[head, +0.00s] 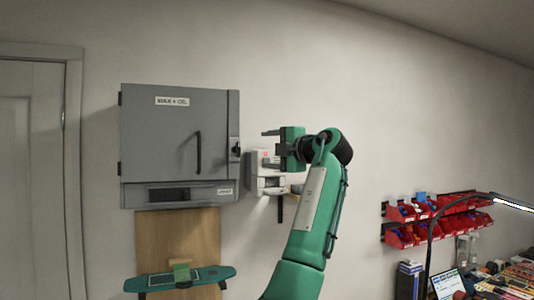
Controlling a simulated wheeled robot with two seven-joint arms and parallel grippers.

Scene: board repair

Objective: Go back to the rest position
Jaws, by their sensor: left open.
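My left gripper (270,146) is raised in front of the wall, just right of the grey cabinet. Its two fingers point left and stand apart, with nothing seen between them. My green left arm rises from the bottom middle and bends at the top toward the cabinet. The gripper overlaps a small white wall device (268,184) in the picture; I cannot tell whether they touch. My right gripper is not in view.
A grey cabinet (165,125) with its door shut hangs on the wall. Below it, a green board (215,273) sits before a wooden panel (204,235). Red bins (400,238) and a cluttered bench with a lamp (515,205) are at right. Wall space above is clear.

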